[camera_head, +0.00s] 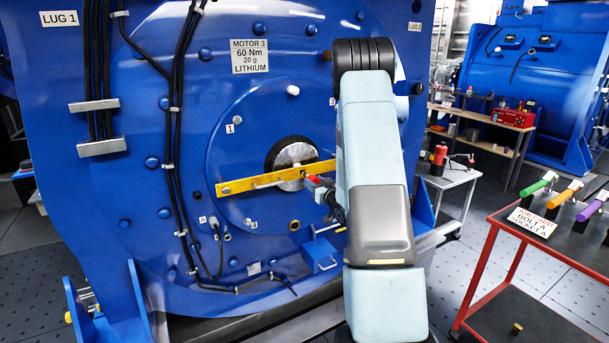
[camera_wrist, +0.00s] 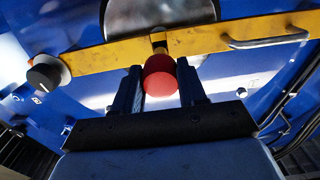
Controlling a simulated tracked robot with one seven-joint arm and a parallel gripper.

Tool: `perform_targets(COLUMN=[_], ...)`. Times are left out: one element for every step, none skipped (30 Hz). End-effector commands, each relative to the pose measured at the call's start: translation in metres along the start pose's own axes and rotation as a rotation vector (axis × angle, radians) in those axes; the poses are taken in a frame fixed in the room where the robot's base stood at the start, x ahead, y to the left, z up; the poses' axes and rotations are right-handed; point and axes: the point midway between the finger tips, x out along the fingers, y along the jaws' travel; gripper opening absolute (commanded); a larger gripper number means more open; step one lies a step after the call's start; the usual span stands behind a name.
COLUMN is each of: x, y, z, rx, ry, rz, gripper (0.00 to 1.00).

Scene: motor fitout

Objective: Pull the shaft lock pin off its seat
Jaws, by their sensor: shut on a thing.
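The shaft lock pin shows as a red round knob (camera_wrist: 160,76) in the wrist view and as a small red piece (camera_head: 313,179) in the head view. It is at the yellow bar (camera_head: 236,186) that crosses the grey shaft end (camera_head: 296,154) on the blue motor face. In the wrist view the bar (camera_wrist: 100,60) runs just behind the knob, with a small brass-coloured piece above it. My gripper (camera_wrist: 159,68) is shut on the knob, with one dark finger on each side. The pin's shank is hidden, so I cannot tell how deep it sits.
The bar has a silver handle (camera_wrist: 265,42), and a dark knob (camera_wrist: 44,73) sits at its other end. Black cables (camera_head: 176,130) run down the motor's left side. A red-framed cart (camera_head: 490,240) with coloured-handled tools stands at the right.

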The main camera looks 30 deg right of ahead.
Motion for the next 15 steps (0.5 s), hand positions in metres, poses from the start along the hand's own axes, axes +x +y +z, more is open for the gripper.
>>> perform_targets(x=[0.0,0.0,0.0,-0.001,-0.001,-0.002,-0.003,-0.004,-0.006,-0.007,-0.008,-0.01,-0.011,-0.012,-0.013], y=[0.0,0.0,0.0,0.0,0.0,0.0,0.0,0.0,0.0,0.0,0.0,0.0,0.0,0.0,0.0], z=[0.0,0.0,0.0,0.0,0.0,0.0,0.0,0.0,0.0,0.0,0.0,0.0,0.0,0.0,0.0], rx=[0.0,0.0,0.0,0.0,0.0,0.0,0.0,0.0,0.0,0.0,0.0,0.0,0.0,0.0,0.0], ry=[0.001,0.001,0.001,0.001,0.0,0.0,0.0,0.0,0.0,0.0,0.0,0.0,0.0,0.0,0.001], rz=[0.0,0.0,0.0,0.0,0.0,0.0,0.0,0.0,0.0,0.0,0.0,0.0,0.0,0.0,0.0], gripper=[0.0,0.0,0.0,0.0,0.0,0.0,0.0,0.0,0.0,0.0,0.0,0.0,0.0,0.0,0.0])
